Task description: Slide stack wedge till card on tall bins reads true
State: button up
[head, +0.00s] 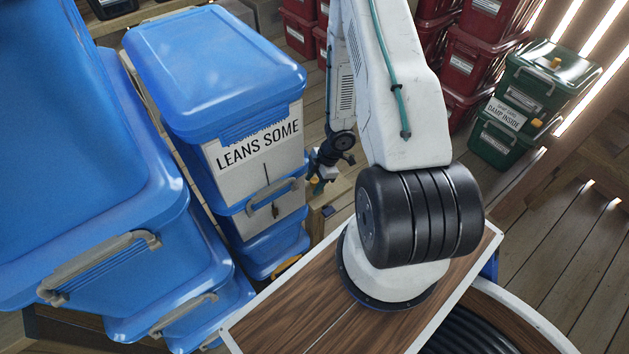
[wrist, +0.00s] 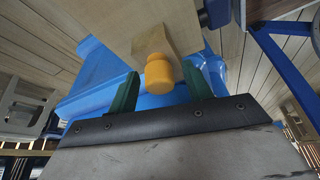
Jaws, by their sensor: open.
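A stack of tall blue-lidded bins (head: 215,75) stands left of my arm in the head view. The white card (head: 258,147) on its front reads "LEANS SOME". My gripper (head: 318,182) is low beside the stack's right side and is small and partly dark there. In the wrist view my gripper (wrist: 160,68) is open, with green fingers apart. A yellow knob (wrist: 160,80) on a pale wooden block (wrist: 165,30), which looks like the wedge, lies between the fingers. I cannot tell whether they touch it. How the wedge meets the stack is hidden.
Large blue bins (head: 130,205) crowd the left foreground. Dark red bins (head: 465,55) stand at the back, and green bins (head: 505,120) labelled "DAMP INSIDE" stand at the right. Bare plank floor (head: 560,240) shows at the right.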

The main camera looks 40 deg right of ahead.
grip_shut()
jog(key=shift+a, duration=0.65)
grip_release()
jog(key=shift+d, duration=0.1)
jog(key=w+v, duration=0.1)
jog(key=v, duration=0.6)
jog(key=shift+s+r, duration=0.4)
jog(key=shift+s, duration=0.05)
